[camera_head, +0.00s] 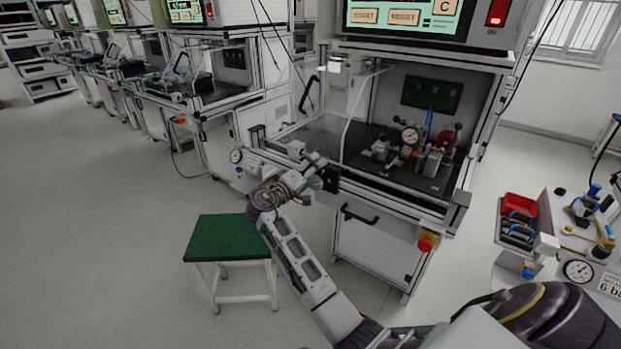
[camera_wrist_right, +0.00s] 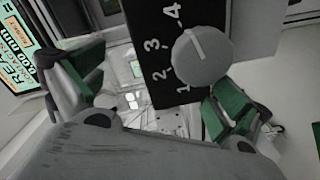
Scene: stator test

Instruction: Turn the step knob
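The step knob (camera_wrist_right: 203,57) is a round grey dial with a pale pointer line on a black panel (camera_wrist_right: 146,62) marked 1 to 4, in the right wrist view. The line points up and slightly left, nearest the 4. My right gripper (camera_wrist_right: 155,95) is open and empty, its green-padded fingers well apart. The knob lies nearer the right-hand finger and above the middle of the gap; I see no grip on it. In the head view my right gripper (camera_head: 322,172) is at the front left of the test station, by a small black panel (camera_head: 331,178). My left gripper is not in view.
The station (camera_head: 383,245) has an open bay with a gauge (camera_head: 409,135) and a red button (camera_head: 426,242) low on its front. A green stool (camera_head: 229,238) stands left of my arm. A side table with a red tray (camera_head: 519,207) is at right.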

